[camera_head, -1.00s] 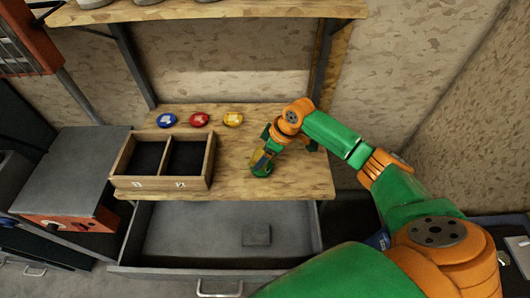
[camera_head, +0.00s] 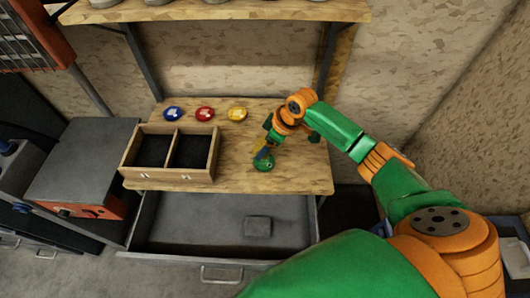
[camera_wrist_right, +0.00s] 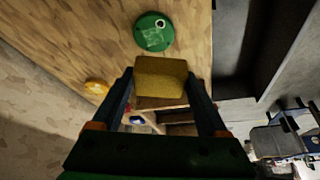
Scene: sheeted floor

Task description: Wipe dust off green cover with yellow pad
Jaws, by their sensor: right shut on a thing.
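The green cover (camera_head: 263,165) is a round disc on the wooden bench near its front right. In the right wrist view the green cover (camera_wrist_right: 154,32) shows a pale, dusty-looking patch and a small white ring with a dark centre. My right gripper (camera_head: 264,150) is just above and behind the cover. In the wrist view its fingers (camera_wrist_right: 160,85) are shut on the yellow pad (camera_wrist_right: 161,75), a block held between the tips. The pad appears apart from the cover in the wrist view. The left gripper is not in view.
Blue (camera_head: 173,114), red (camera_head: 205,114) and yellow (camera_head: 238,114) round covers lie in a row at the back of the bench (camera_head: 240,180). A two-compartment wooden box (camera_head: 168,178) stands at left. Below, an open drawer (camera_head: 200,215) holds a grey block (camera_head: 257,227).

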